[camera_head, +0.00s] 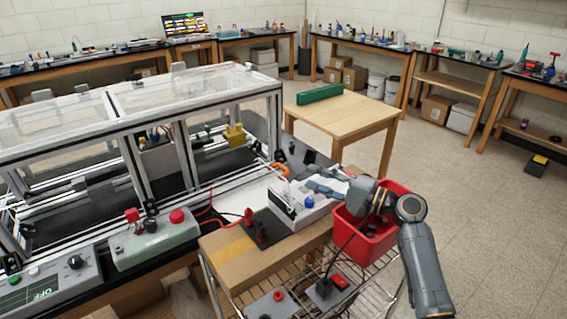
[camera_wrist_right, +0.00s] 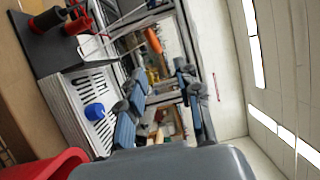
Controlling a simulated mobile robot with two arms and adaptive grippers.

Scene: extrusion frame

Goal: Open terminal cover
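A pale vented box (camera_head: 312,212) with a blue knob (camera_head: 309,202) stands near the right end of the wooden board. It also shows in the right wrist view (camera_wrist_right: 76,95), with its blue knob (camera_wrist_right: 95,111). It may carry the terminal cover, but I cannot tell the cover apart. My right gripper (camera_head: 322,187) reaches in from the right, over the back of this box. In the wrist view its two blue-padded fingers (camera_wrist_right: 160,100) are spread with nothing between them. My left gripper is not in view.
A red bin (camera_head: 358,247) stands right beside the box, under my right arm. A dark base with red and black plugs (camera_head: 262,231) is to its left. The framed machine (camera_head: 130,150) fills the left. A wooden table (camera_head: 345,113) stands behind.

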